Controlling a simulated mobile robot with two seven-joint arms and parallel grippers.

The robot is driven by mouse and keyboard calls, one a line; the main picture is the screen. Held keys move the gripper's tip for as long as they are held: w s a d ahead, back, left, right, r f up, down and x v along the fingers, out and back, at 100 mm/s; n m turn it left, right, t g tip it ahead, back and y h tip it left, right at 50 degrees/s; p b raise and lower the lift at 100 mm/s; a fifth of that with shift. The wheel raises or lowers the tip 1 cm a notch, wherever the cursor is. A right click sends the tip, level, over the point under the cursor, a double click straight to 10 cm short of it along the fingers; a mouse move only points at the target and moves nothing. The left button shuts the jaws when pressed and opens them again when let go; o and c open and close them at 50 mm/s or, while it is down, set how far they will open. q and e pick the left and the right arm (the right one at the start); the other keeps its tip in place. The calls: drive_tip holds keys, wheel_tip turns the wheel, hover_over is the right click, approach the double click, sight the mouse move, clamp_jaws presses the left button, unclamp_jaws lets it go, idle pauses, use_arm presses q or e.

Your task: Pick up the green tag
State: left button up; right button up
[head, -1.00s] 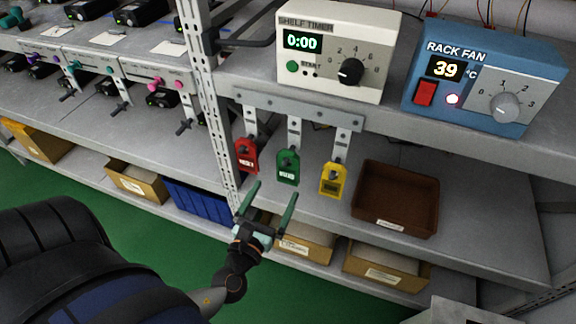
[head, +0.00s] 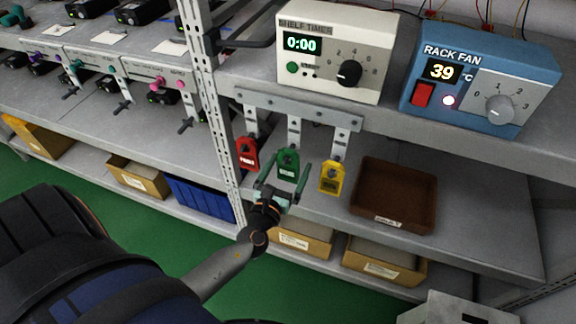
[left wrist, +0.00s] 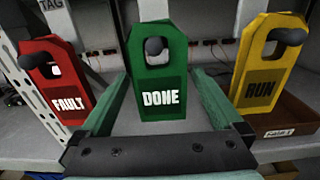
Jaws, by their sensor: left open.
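The green tag (head: 288,165) hangs on a hook under the shelf edge, between a red tag (head: 248,153) and a yellow tag (head: 332,177). In the left wrist view the green tag (left wrist: 157,85) reads DONE and hangs upright from a dark peg through its top hole. My left gripper (head: 284,177) is open, with one finger on each side of the green tag's lower part. In the left wrist view its fingers (left wrist: 165,95) flank the tag with a gap on both sides. My right gripper is not in view.
The red FAULT tag (left wrist: 57,80) and yellow RUN tag (left wrist: 268,65) hang close beside the fingers. A brown tray (head: 395,195) sits on the shelf at right. The shelf timer (head: 335,50) and rack fan box (head: 480,80) stand above. A rack post (head: 212,100) is at left.

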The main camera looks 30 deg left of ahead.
use_arm(q)
drive_tip(key=shift+c, duration=0.4)
drive_tip(key=c, duration=1.3)
drive_tip(key=shift+c, duration=0.2)
drive_tip(key=shift+s+r+p, duration=0.1)
drive_tip(key=shift+r+p, duration=0.2)
drive_tip(key=shift+r, duration=0.5)
drive_tip(key=r+b+v, duration=0.1)
drive_tip(key=b+v, duration=0.2)
drive_tip(key=v, duration=1.4)
drive_tip(key=shift+s, duration=0.4)
